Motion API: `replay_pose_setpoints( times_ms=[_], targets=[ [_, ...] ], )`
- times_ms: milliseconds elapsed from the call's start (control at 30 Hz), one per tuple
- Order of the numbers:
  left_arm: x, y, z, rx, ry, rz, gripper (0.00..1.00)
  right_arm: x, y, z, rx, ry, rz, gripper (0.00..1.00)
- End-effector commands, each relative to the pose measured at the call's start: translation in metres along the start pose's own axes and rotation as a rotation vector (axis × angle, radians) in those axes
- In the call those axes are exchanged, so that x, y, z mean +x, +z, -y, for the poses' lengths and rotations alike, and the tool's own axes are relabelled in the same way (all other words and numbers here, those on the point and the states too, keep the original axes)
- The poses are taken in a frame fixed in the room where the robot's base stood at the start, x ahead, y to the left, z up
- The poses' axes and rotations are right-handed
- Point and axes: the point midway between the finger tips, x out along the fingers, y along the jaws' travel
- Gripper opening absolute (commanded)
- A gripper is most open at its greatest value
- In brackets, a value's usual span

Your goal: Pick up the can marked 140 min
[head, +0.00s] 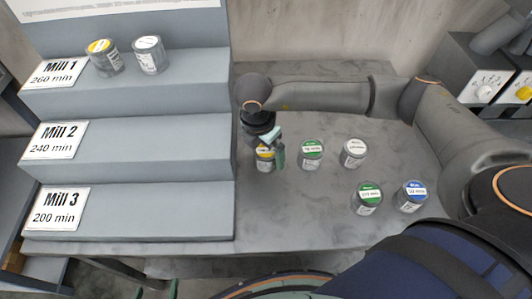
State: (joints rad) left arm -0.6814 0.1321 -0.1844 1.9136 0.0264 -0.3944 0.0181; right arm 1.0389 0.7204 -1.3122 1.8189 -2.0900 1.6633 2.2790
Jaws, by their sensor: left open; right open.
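Several cans stand on the grey table, and their label print is too small to read surely, so I cannot tell which is marked 140 min. A yellow-lidded can (265,165) stands under my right gripper (267,154), partly hidden by it. That gripper is open, with one greenish finger down at the can's right side. To the right stand a green-lidded can (312,154), a white-lidded can (354,153), another green-lidded can (367,199) and a blue-lidded can (411,197). My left gripper (157,290) is open and empty at the bottom edge, only its fingertips showing.
A grey stepped rack (190,150) stands left, its steps signed Mill 1 260 min, Mill 2 240 min and Mill 3 200 min. A yellow-lidded can (105,59) and a white-lidded can (150,56) stand on the top step. The lower steps are empty.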

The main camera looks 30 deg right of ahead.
Motion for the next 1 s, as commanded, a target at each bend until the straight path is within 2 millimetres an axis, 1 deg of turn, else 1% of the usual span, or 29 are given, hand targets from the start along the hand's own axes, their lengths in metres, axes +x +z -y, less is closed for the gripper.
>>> replay_pose_setpoints(
  times_ms=[100, 300, 333, 1000],
  targets=[
    [-0.0006, -0.001, -0.0001, 0.0, 0.0, -0.001, 1.0, 0.008, 0.0, 0.0003, 0.0, 0.0, 0.0, 1.0],
    [-0.0001, -0.0014, 0.0001, 0.0, 0.0, -0.002, 1.0, 0.0089, -0.0002, 0.0, -0.001, 0.001, 0.0, 1.0],
    [-0.0001, -0.0015, 0.0001, 0.0, 0.0, -0.002, 1.0, 0.0088, -0.0003, 0.0, -0.001, 0.001, 0.0, 0.98],
    [0.0001, -0.0024, 0.0003, 0.0, -0.001, -0.004, 1.0, 0.0081, -0.0004, -0.0001, -0.001, 0.001, -0.001, 0.22]
  ],
)
